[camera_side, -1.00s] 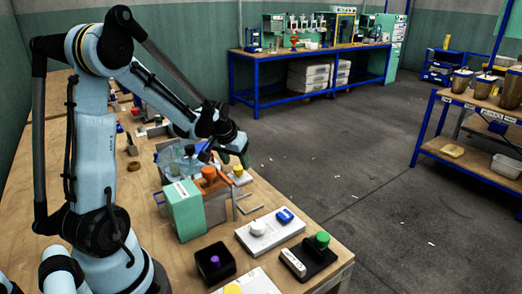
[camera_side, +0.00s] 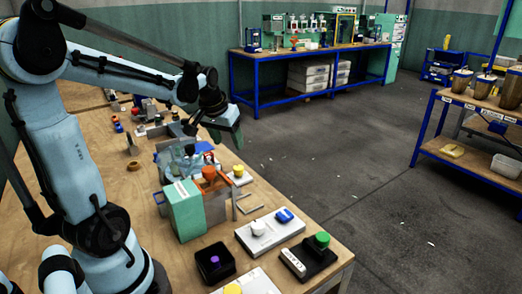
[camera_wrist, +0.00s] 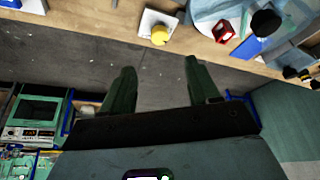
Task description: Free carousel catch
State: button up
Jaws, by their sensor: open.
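The carousel (camera_side: 172,166), a pale blue-grey round unit, stands on the wooden bench among dark and grey parts. Part of it shows at the top right of the wrist view (camera_wrist: 203,10), with a red-framed part (camera_wrist: 223,32) and a black knob (camera_wrist: 265,23) by it. I cannot tell which part is the catch. My gripper (camera_side: 229,137) is above and beyond the carousel, towards the bench edge. In the wrist view its two green fingers (camera_wrist: 160,66) are apart with nothing between them, over the floor.
A green box (camera_side: 184,211) and an orange part (camera_side: 209,173) stand in front of the carousel. A yellow knob (camera_wrist: 159,36) on a white plate sits near the bench edge. Button boxes (camera_side: 270,230) lie on the near bench.

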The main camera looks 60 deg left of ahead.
jog(key=g+h, duration=0.2)
jog(key=g, duration=0.2)
send_over(238, 167)
notch_tip(238, 167, down, 11)
jog(key=shift+f, duration=0.1)
dwell(0.7)
jog(key=c, duration=1)
jog(key=shift+n, duration=1.5)
jog(key=shift+c, duration=0.2)
jog(key=o, duration=1)
